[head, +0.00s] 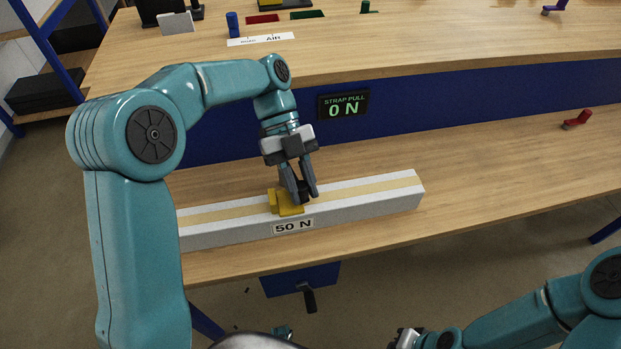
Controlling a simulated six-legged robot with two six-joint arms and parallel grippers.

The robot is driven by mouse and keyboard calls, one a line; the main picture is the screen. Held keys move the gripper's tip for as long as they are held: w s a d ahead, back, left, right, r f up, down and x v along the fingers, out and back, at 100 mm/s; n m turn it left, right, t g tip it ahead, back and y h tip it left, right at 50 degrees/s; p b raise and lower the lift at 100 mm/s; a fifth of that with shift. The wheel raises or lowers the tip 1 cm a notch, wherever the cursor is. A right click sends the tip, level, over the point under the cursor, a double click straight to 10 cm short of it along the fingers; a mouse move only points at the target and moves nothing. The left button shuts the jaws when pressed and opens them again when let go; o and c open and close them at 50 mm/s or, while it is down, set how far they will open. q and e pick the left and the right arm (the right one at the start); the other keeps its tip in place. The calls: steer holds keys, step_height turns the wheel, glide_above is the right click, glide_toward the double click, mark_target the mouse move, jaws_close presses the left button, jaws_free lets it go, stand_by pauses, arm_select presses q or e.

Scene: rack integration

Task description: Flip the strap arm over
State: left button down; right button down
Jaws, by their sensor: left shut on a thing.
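My left gripper (305,194) reaches down to a light grey beam (375,200) with a tan strip along its top and a "50 N" label on its front. The gripper is shut on a small dark piece at a yellow block (288,205) on the beam; I take this piece to be the strap arm, partly hidden by the fingers. A display (343,105) behind reads "STRAP PULL 0 N". My right arm (530,318) is at the lower right; its gripper (405,339) is cut by the bottom edge, and its jaws cannot be made out.
The beam lies on the lower wooden shelf (480,180), which is clear to its right except for a red piece (577,120). The upper worktop (420,45) holds a blue cylinder (232,25), an "AIR" label (260,39) and coloured parts. A crank handle (309,298) hangs below the shelf.

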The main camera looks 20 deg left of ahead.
arm_select(q)
steer(key=shift+s+a+r+m+g+y, duration=0.2)
steer(key=shift+s+a+m+g+y, duration=0.15)
steer(key=shift+m, duration=0.25)
steer(key=c, duration=1.2)
jaws_free()
steer(key=shift+o, duration=1.4)
steer(key=shift+s, duration=0.2)
steer(key=shift+w+a+f, duration=0.1)
steer(key=shift+w, duration=0.05)
steer(key=p+v, duration=0.1)
steer(key=v, duration=0.6)
steer(key=shift+a+r+p, duration=0.1)
steer(key=shift+r+p, duration=0.15)
steer(key=shift+p, duration=0.15)
